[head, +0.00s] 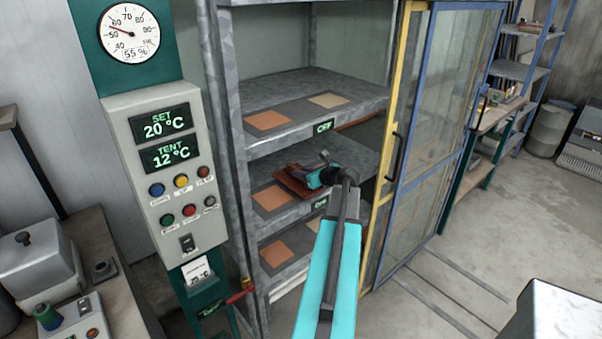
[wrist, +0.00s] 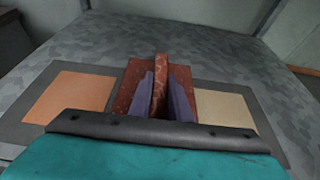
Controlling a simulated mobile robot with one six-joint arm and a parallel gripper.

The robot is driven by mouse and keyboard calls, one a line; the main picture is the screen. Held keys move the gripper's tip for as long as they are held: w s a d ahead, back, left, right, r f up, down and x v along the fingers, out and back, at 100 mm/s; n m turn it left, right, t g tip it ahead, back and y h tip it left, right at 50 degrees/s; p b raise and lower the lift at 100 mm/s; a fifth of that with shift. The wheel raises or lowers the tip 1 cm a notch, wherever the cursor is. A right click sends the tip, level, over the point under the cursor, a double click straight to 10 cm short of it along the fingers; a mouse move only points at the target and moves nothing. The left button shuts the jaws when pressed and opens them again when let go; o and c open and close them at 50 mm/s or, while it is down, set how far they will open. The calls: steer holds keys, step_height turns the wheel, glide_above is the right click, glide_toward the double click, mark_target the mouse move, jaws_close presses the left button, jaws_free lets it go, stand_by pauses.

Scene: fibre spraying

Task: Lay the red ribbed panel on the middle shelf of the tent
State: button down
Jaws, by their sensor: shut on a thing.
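The red ribbed panel (head: 292,181) is a dark red plate with an upright rib; it also shows in the wrist view (wrist: 180,78). My gripper (head: 310,178) is shut on the panel's rib, with one finger on each side of it in the wrist view (wrist: 160,95). The panel is over the middle shelf (head: 345,160) of the tent, between an orange pad (wrist: 68,97) and a beige pad (wrist: 225,110). I cannot tell whether its underside touches the shelf. My gripper hides the panel's near part.
The upper shelf (head: 345,88) is above my gripper and the lower shelf (head: 283,248) is below it. A yellow-framed sliding door (head: 383,190) stands just right of my arm. A control box (head: 165,165) stands at left. The middle shelf's back is clear.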

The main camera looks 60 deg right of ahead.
steer(key=shift+f, duration=0.15)
steer(key=shift+f, duration=0.2)
steer(key=c, duration=1.6)
jaws_free()
steer(key=shift+c, duration=0.2)
steer(key=shift+r, duration=0.1)
steer(key=b+v, duration=0.2)
steer(key=v, duration=1)
steer(key=shift+s, duration=0.15)
